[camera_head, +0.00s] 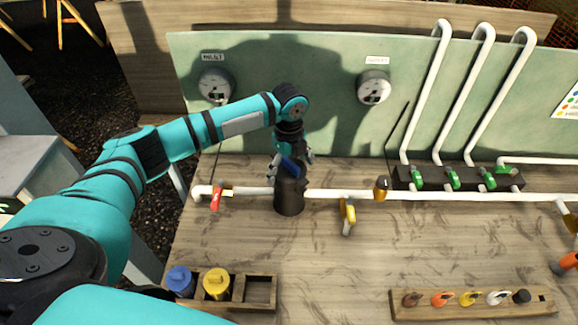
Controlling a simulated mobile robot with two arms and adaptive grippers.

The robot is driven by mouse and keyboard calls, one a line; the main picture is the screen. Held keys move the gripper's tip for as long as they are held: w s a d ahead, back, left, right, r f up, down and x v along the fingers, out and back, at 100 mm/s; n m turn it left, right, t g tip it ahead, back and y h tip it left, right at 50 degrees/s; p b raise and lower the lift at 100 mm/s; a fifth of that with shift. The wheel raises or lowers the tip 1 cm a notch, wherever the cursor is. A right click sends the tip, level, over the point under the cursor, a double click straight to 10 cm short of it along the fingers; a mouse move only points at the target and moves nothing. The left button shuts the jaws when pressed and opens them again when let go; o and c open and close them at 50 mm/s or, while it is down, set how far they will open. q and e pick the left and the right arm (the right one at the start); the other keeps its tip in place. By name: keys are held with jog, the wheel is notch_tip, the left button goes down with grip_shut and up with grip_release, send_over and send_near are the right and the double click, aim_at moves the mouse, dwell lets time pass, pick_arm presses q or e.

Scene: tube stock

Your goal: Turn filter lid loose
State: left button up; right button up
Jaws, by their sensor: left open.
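The filter is a dark brown cylinder (289,198) standing upright on the white pipe line on the bench. A dark lid with a blue bar-like part (291,166) shows at its top, partly covered by my gripper. My left gripper (291,159) points down over the filter, with its open fingers to either side of the blue part. I cannot tell whether the fingers touch the lid. My right gripper is not in view.
A red-handled valve (216,198) is left of the filter, and a yellow-handled valve (348,215) is right of it. Two gauges hang on the green back panel (320,120). A wooden tray (262,277) with blue and yellow canisters stands at the front left. A holder (470,308) with several coloured parts lies front right. The bench middle is clear.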

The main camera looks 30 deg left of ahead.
pick_arm(q)
jog(key=c, duration=1)
jog(key=shift+r+n+p, duration=0.15)
jog(key=shift+n+p, duration=0.15)
jog(key=shift+p, duration=0.25)
jog(key=shift+n+p, duration=0.8)
jog(key=shift+p, duration=0.05)
jog(key=shift+n+p, duration=1)
jog(key=shift+n, duration=0.3)
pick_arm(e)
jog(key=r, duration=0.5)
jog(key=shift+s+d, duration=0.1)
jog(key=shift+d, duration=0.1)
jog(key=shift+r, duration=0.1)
